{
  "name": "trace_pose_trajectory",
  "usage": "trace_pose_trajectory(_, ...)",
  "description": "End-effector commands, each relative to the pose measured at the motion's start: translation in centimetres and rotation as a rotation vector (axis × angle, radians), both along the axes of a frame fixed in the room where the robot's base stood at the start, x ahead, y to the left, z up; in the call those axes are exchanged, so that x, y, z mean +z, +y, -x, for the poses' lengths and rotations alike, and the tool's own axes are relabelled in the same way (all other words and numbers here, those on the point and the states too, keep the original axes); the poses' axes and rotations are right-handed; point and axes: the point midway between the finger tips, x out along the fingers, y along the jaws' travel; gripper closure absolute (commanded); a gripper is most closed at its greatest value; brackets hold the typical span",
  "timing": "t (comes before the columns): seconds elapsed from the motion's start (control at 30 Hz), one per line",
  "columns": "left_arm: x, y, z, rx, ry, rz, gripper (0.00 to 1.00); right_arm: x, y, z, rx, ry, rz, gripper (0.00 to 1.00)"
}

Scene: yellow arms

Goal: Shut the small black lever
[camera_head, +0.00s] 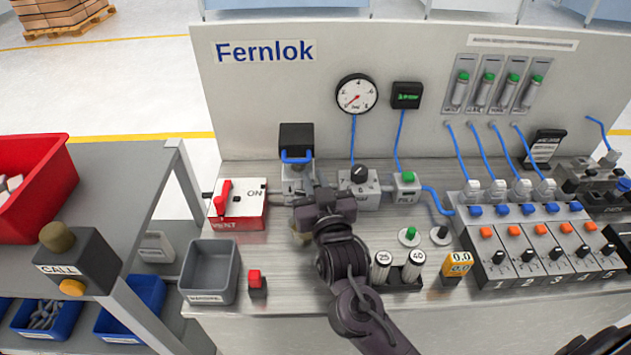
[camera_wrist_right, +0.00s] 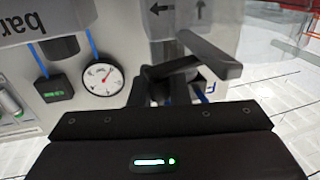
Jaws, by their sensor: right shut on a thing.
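A pale valve block (camera_head: 297,172) stands on the bench under a black box with a blue hose loop (camera_head: 296,140). My right gripper (camera_head: 316,202) is at this block, and its wrist hides the front of it. In the right wrist view dark bars (camera_wrist_right: 200,62) meet beside the block with arrows (camera_wrist_right: 188,14). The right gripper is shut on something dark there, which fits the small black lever. I cannot clearly separate the lever from the dark fingers. My left gripper is not in view.
Left of my wrist is a red-and-white box with a red lever (camera_head: 222,195). To the right are a regulator with a black knob (camera_head: 359,174) and a green-button block (camera_head: 408,181). A grey bin (camera_head: 210,270) and numbered switches (camera_head: 545,257) stand further out.

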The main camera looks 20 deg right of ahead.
Motion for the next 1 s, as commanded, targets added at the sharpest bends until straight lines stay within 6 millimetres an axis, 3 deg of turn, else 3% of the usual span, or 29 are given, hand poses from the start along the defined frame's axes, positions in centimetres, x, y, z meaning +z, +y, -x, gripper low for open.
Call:
trace_pose_trajectory(0.2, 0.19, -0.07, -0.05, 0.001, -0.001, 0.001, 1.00, 0.16, -0.12, -0.49, 0.134, -0.003, 0.004, 1.00)
trace_pose_trajectory(0.6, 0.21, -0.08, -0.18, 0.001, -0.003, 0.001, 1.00, 0.10, -0.04, -0.56, 0.162, 0.000, -0.001, 1.00)
trace_pose_trajectory(0.63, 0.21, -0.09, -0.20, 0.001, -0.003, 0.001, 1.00, 0.10, -0.04, -0.56, 0.162, 0.000, -0.001, 0.80)
trace_pose_trajectory(0.77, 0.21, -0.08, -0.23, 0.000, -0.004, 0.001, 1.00, 0.09, -0.04, -0.56, 0.162, 0.000, 0.000, 0.63)
trace_pose_trajectory(1.0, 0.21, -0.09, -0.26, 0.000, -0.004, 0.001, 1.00, 0.05, -0.04, -0.54, 0.161, 0.001, 0.000, 0.62)
